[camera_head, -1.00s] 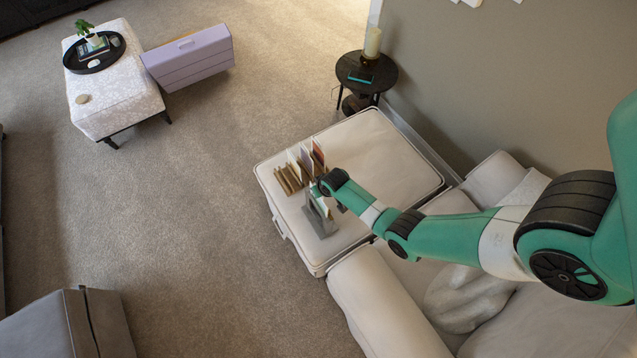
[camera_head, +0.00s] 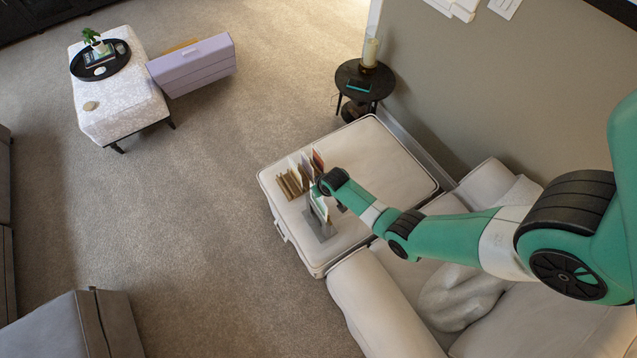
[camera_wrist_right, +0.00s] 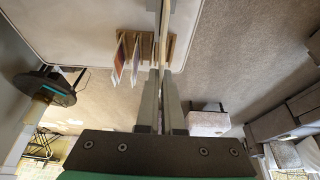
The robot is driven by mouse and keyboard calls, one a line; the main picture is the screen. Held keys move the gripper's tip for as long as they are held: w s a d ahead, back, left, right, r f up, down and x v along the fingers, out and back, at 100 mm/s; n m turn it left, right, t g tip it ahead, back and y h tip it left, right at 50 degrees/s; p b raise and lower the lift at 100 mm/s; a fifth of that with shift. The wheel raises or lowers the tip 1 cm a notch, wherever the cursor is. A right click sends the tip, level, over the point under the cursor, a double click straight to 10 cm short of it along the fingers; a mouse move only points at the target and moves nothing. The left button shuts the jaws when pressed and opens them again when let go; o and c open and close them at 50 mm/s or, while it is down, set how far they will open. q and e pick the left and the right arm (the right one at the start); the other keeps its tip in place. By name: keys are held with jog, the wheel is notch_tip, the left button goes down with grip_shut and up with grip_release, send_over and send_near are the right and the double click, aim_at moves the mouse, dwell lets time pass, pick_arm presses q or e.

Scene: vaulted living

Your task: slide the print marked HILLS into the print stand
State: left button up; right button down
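My right gripper (camera_head: 322,190) reaches in from the right, low over the cream ottoman. Its two fingers (camera_wrist_right: 164,90) lie close together on a thin print seen almost edge-on. My left gripper is out of view.
The cream ottoman (camera_head: 375,160) has free room on its far right part. A sofa (camera_head: 385,310) adjoins its near side. A round black side table (camera_head: 378,83) with a candle stands behind. A patterned bench (camera_head: 120,105) and lilac case (camera_head: 195,66) are farther off.

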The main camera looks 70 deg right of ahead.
notch_tip(320, 180, up, 12)
jog(key=p, duration=1.1)
